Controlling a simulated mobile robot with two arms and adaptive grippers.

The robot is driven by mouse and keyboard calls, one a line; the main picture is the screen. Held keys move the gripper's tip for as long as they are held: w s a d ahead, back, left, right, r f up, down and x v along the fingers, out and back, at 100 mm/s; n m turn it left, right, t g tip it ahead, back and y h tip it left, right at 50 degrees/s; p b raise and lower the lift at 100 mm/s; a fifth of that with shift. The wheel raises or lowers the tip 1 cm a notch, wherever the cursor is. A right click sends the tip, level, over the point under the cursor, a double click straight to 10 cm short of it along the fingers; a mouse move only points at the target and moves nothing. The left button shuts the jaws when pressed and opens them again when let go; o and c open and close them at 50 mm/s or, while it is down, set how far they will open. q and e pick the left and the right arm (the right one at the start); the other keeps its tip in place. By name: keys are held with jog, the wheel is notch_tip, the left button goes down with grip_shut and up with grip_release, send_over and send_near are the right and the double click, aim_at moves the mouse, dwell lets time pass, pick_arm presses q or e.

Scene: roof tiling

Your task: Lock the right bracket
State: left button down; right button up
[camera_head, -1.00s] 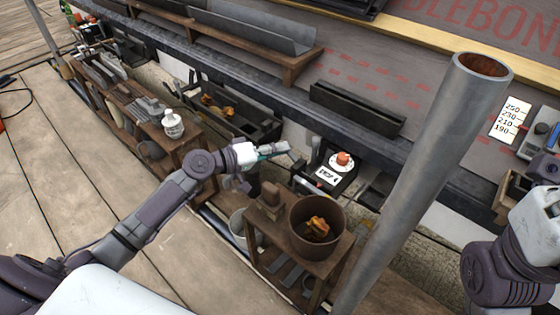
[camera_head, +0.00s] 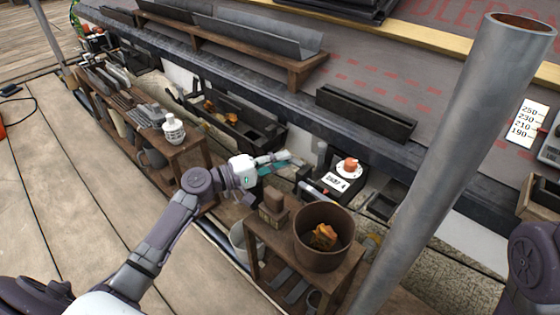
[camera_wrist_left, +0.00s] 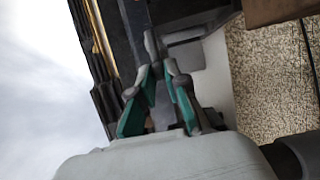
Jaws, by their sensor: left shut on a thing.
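My left gripper (camera_head: 280,160) reaches in from the left to the dark gutter edge, just left of a black unit with an orange-red knob (camera_head: 350,166) and a white label. In the left wrist view, its teal-padded fingers (camera_wrist_left: 152,62) close together on a small grey piece (camera_wrist_left: 149,43) at the edge of a dark rail. I cannot tell for sure whether this piece is the right bracket or its catch. The fingers hide most of it. My right arm shows only as a dark joint at the right edge; its gripper is outside the view.
A wooden stand with a brown pot (camera_head: 324,238) is below and right of the left gripper. A large grey pipe (camera_head: 455,160) stands upright at right. A black trough (camera_head: 233,122) and a wooden shelf with a white bottle (camera_head: 173,129) are at left. Plank floor is clear at lower left.

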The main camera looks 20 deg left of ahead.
pick_arm(q)
jog(key=shift+f, duration=0.1)
jog(key=c, duration=1.2)
grip_release()
jog(key=shift+o, duration=0.2)
jog(key=v, duration=1.2)
